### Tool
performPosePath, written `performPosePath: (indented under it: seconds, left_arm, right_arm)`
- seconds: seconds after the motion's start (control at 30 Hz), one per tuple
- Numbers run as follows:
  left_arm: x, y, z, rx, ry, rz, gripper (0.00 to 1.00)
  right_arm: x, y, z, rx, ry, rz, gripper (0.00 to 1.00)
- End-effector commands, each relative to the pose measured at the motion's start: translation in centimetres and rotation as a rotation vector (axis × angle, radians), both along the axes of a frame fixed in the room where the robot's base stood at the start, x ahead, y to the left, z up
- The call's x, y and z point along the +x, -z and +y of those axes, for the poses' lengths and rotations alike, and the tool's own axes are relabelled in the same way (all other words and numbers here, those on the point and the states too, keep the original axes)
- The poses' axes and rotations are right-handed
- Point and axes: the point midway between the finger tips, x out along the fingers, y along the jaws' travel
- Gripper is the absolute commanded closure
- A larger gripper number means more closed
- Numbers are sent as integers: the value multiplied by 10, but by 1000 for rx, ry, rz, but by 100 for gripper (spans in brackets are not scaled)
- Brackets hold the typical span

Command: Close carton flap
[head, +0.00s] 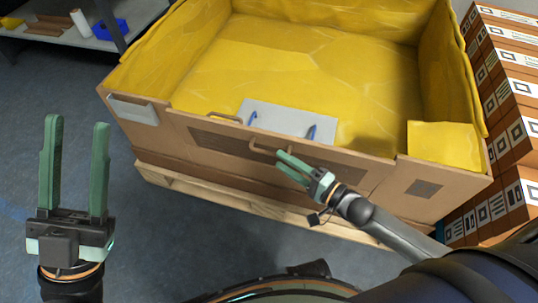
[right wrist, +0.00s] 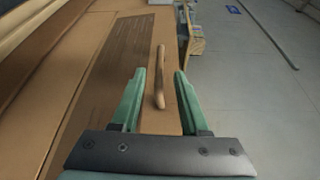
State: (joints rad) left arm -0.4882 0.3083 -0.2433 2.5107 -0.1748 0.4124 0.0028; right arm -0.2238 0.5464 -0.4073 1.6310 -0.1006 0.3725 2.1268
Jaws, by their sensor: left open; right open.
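A large brown carton (head: 225,160) lined with yellow sheeting stands in the upper middle of the head view. Its front panel, which seems to be the flap (right wrist: 110,90), has a dark printed patch and two handles. One handle (head: 225,118) is at the left; the other handle (head: 268,148) is to its right. My right gripper (head: 280,162) is open at the right-hand handle. In the right wrist view a handle (right wrist: 159,80) lies between my open fingers, apart from both. My left gripper (head: 76,120) is open and empty over the floor, left of the carton.
The carton stands on a wooden pallet (head: 190,190). A grey-white plate (head: 275,118) with two blue pieces lies inside its front edge. Stacked labelled boxes (head: 510,120) stand at the right. A shelf (head: 75,35) is at the upper left. The left floor is clear.

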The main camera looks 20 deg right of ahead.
Motion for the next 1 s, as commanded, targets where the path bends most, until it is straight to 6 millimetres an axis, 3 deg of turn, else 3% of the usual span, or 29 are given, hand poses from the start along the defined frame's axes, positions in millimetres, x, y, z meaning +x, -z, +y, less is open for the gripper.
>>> performPosePath:
  seconds: [0.1, 0.3, 0.7, 1.0]
  left_arm:
    - [1, 12, -1, -4, 8, 8, 56]
    - [1, 20, -2, 1, 9, 13, 56]
    - [1, 22, -3, 6, 7, 12, 56]
    - [1, 22, -3, 5, 7, 13, 56]
  right_arm:
    - [20, 3, 13, 1, 0, -4, 55]
    - [41, 3, 27, -1, 1, -1, 55]
    - [46, 2, 31, 0, 1, 1, 55]
    - [46, 2, 30, -1, 1, 1, 89]
